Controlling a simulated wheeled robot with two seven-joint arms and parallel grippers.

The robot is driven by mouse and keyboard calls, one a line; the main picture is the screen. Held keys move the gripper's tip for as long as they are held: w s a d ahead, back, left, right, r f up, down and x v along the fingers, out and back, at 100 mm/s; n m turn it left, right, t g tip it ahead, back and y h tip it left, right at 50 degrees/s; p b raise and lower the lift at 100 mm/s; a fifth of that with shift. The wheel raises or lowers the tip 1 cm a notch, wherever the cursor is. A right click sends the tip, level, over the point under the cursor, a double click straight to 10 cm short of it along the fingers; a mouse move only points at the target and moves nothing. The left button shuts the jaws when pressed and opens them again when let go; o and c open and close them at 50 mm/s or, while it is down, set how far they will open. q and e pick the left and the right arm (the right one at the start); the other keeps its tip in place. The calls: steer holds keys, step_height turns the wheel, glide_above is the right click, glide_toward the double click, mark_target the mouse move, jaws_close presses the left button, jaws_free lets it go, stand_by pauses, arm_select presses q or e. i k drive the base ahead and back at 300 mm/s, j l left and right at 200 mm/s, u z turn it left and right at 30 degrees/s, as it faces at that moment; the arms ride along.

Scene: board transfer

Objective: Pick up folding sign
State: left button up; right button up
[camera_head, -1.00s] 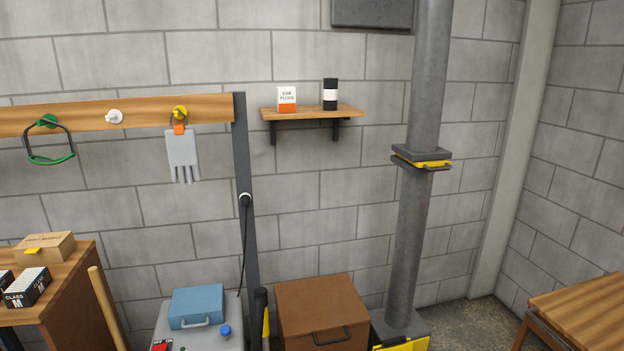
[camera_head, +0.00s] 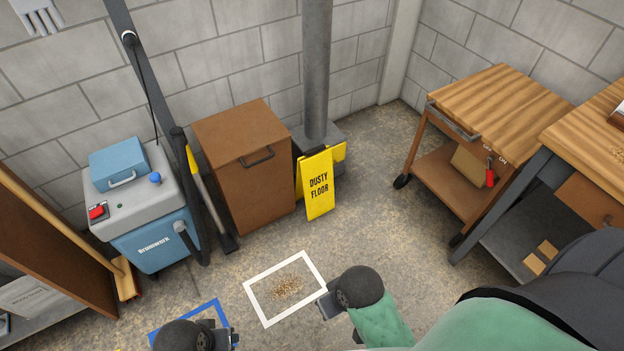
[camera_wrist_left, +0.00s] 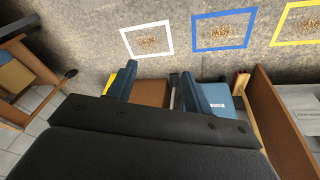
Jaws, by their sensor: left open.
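The yellow folding sign (camera_head: 319,185) reads "DUSTY FLOOR" and stands upright on the floor, in front of the grey pillar and just right of the brown bin. A sliver of yellow beside the left finger in the left wrist view may be the sign. My left gripper (camera_head: 232,340) is at the bottom edge of the head view, well short of the sign. In the left wrist view its fingers (camera_wrist_left: 163,84) are apart with nothing between them. My right gripper (camera_head: 327,304) is below the sign, beside the white floor square, apart from the sign; its jaw opening is unclear.
The brown bin (camera_head: 244,170) and grey-blue dust machine (camera_head: 155,228) stand left of the sign. A wooden cart (camera_head: 495,100) and a workbench (camera_head: 590,135) stand right. White (camera_head: 254,303) and blue (camera_head: 217,305) squares mark the floor. Floor before the sign is clear.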

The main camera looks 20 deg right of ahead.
mark_target(314, 182)
steer(key=z, duration=0.45)
steer(key=i+j+z, duration=0.1)
steer(key=z, duration=0.35)
steer(key=j+z, duration=0.2)
steer(key=z, duration=0.25)
steer(key=j+z, duration=0.15)
steer(key=z, duration=0.3)
steer(key=i, duration=0.05)
